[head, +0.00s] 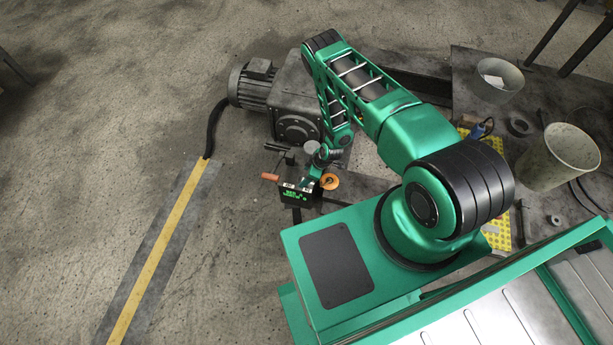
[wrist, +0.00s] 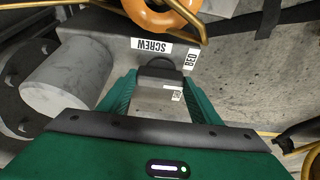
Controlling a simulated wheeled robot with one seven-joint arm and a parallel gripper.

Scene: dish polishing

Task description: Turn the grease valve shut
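My gripper (wrist: 161,76) points down at the machine's small fixture. Its two green fingers stand apart, with a pale metal face and a dark rounded piece showing between the tips; contact is unclear. An orange ring-shaped handle (wrist: 162,12) lies just beyond the fingertips in the wrist view. It also shows in the head view (head: 329,181), right beside my gripper (head: 318,172). An orange-ended lever (head: 269,177) sticks out to the left. I cannot tell which of these is the grease valve. A label reading SCREW (wrist: 152,45) sits between the ring and the fingers.
A grey motor and gearbox (head: 290,100) stand behind the fixture. A large grey cylinder (wrist: 68,80) is close left of my fingers. Buckets (head: 558,158) stand at right; the floor at left is clear.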

